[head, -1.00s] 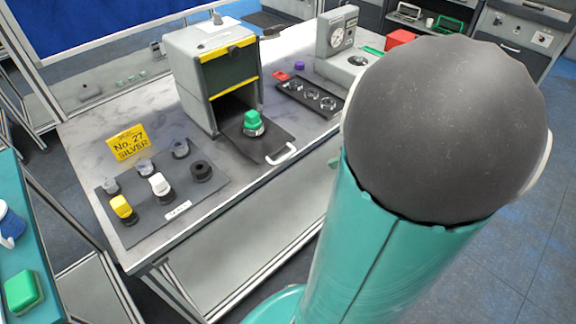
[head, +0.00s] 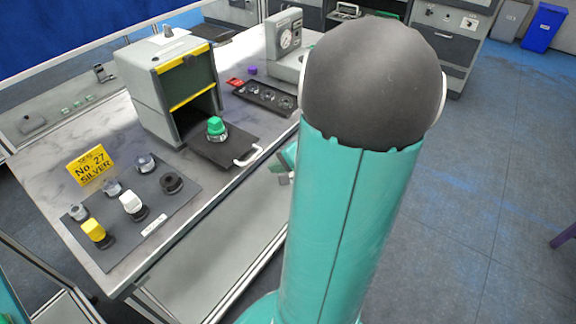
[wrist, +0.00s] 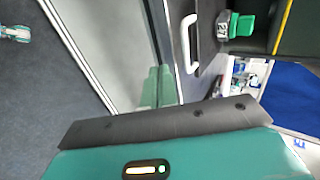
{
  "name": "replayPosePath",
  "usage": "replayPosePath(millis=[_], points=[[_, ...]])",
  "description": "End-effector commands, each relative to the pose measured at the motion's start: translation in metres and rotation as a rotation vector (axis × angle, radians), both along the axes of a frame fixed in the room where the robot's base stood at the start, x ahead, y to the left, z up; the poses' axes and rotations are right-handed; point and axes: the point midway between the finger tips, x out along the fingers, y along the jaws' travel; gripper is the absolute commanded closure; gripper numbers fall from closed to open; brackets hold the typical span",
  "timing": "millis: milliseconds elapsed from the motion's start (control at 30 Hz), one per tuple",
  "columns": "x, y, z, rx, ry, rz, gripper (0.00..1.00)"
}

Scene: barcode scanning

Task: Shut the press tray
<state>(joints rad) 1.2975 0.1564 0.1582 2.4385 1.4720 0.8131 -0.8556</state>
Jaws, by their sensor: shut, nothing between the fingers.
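The press (head: 172,88) is a grey box with yellow-edged front on the workbench. Its dark tray (head: 238,143) is pulled out toward the bench's front edge, with a white handle (head: 247,158) at its outer end. A green-topped piece (head: 216,127) stands on the tray. In the wrist view the handle (wrist: 186,42) and the green piece (wrist: 243,25) show at the top. My gripper (head: 284,178) is mostly hidden behind my arm, at the bench's front edge, right of the handle and apart from it. It is shut and empty.
A dark mat (head: 148,226) with several knobs and a yellow sign (head: 90,165) lie left of the press. A black rack (head: 263,97) and a gauge device (head: 285,50) stand to its right. Open floor (head: 480,200) lies right of the bench.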

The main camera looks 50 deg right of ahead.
Motion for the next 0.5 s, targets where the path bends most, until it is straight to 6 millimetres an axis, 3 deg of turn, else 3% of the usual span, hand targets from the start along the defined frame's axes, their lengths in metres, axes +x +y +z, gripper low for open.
replayPosePath(millis=[67, 233, 500], points=[[0.013, 0.002, -0.011, 0.005, 0.001, 0.002, 1.0], [0.038, 0.004, -0.003, -0.002, 0.001, 0.003, 1.0], [0.049, 0.005, 0.0, -0.001, 0.002, -0.001, 1.0]])
